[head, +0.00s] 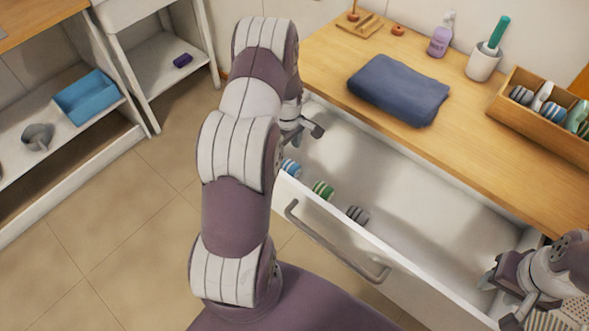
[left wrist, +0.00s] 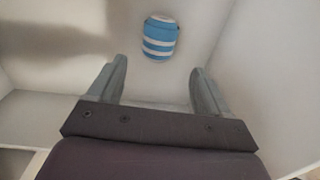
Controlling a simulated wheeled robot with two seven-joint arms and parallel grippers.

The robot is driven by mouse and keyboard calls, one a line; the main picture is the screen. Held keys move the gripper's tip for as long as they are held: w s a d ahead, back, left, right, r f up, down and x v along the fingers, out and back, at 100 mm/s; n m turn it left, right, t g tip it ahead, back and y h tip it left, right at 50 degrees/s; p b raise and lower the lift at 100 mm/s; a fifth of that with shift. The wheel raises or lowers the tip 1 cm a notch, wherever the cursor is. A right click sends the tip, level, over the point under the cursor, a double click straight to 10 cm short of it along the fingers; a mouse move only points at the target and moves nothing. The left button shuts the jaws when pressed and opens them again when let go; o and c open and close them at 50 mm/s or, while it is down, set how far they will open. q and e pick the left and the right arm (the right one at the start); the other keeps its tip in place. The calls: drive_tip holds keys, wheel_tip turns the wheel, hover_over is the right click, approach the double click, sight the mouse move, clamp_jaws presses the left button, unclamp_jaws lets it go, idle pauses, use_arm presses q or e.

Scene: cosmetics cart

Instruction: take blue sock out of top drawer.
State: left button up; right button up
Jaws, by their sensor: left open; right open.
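The top drawer (head: 420,192) is pulled open below the wooden counter. A blue-and-white striped sock (head: 291,167), rolled up, lies in it by the front wall at the left end. A green striped sock (head: 322,189) and a grey striped sock (head: 357,215) lie to its right along the front wall. My left gripper (head: 313,129) is over the drawer's left end, open and empty. In the left wrist view the blue sock (left wrist: 160,38) lies beyond the open fingers (left wrist: 160,85), apart from them. My right gripper (head: 497,299) is at the drawer's right end, open.
A folded blue towel (head: 399,89), a purple bottle (head: 440,36), a brush holder (head: 484,62) and a wooden box (head: 545,115) of rolled items stand on the counter. The drawer handle (head: 335,250) juts from its front. The drawer's middle is empty. Shelves with a blue bin (head: 88,96) stand left.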

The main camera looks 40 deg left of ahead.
sight(289, 162)
use_arm(q)
drive_tip(key=f, duration=0.4)
drive_tip(key=d+f, duration=0.1)
drive_tip(key=f, duration=0.1)
drive_tip(key=shift+f, duration=0.2)
drive_tip(key=c, duration=1.1)
drive_tip(key=shift+r, duration=0.1)
